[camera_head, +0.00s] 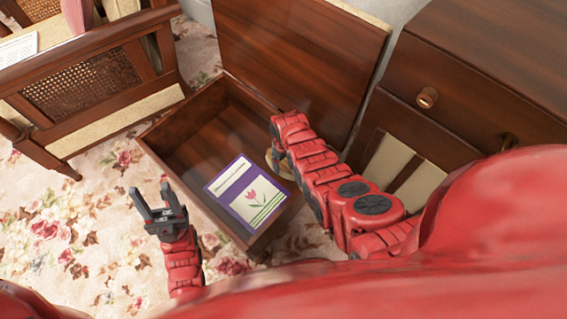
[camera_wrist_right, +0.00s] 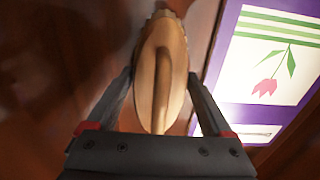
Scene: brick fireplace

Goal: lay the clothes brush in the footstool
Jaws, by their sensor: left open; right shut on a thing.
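The footstool (camera_head: 203,150) is an open wooden box with its lid (camera_head: 300,60) raised at the back. The clothes brush (camera_wrist_right: 150,90) is tan wood with a darker middle, between the fingers of my right gripper (camera_wrist_right: 159,85) in the right wrist view. That gripper is shut on it, over the right part of the box. In the head view only a tan bit of the brush (camera_head: 284,170) shows beside my right arm, which hides the rest. I cannot tell whether the brush touches the floor of the box. My left gripper (camera_head: 151,195) is open and empty, left of the box.
A purple-bordered packet with a pink tulip (camera_head: 246,195) lies in the front part of the box, close to the brush. A cane-sided chair (camera_head: 85,85) stands at the left, a wooden cabinet (camera_head: 480,70) at the right. Flowered carpet (camera_head: 60,230) is clear at the left.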

